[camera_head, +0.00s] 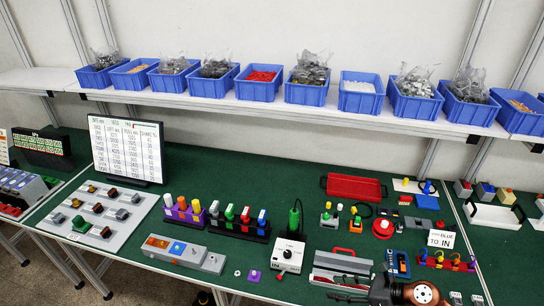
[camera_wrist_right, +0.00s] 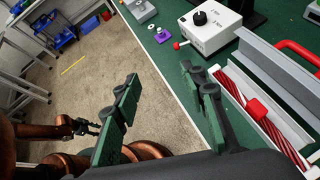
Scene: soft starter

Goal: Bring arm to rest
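My right arm (camera_head: 420,293) enters at the bottom right of the head view, at the table's front edge. In the right wrist view my right gripper (camera_wrist_right: 165,88) has its two green-padded fingers spread wide, with nothing between them. The floor shows through the gap, and the right finger is in front of the table edge. What appears to be my left gripper (camera_wrist_right: 88,127) hangs over the floor at the left of the right wrist view, on a copper arm (camera_wrist_right: 25,130). Its fingers are too small to judge.
A grey tray with red-striped rods (camera_wrist_right: 250,110) and a red handle lies close beside the right gripper. A white control box (camera_head: 287,255) stands left of it. The green table (camera_head: 120,262) holds many parts, and blue bins (camera_head: 258,88) line the shelf. Floor is open in front.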

